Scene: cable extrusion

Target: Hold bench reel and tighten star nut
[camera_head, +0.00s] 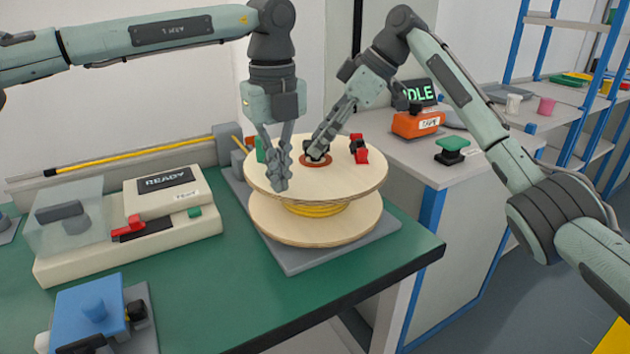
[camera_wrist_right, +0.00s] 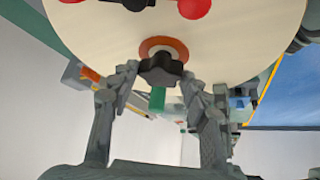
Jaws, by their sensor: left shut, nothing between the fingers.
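The bench reel has a pale wooden upper flange (camera_head: 335,178), a matching lower flange and yellow cable (camera_head: 316,209) wound between them. A black star nut (camera_head: 312,157) sits on an orange-brown ring at its centre. It also shows in the right wrist view (camera_wrist_right: 160,69). My left gripper (camera_head: 281,177) is shut and empty at the upper flange's left front edge; whether it touches the wood is unclear. My right gripper (camera_head: 320,146) is at the star nut. In the right wrist view its fingertips (camera_wrist_right: 160,72) lie on either side of the nut; contact is unclear.
The reel stands on a grey base plate (camera_head: 291,262) on a green bench (camera_head: 270,308). A beige machine with a READY display (camera_head: 166,181) stands to the left, a blue fixture (camera_head: 90,310) at front left. An orange tape box (camera_head: 417,124) and green-topped button (camera_head: 452,144) are on the right counter.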

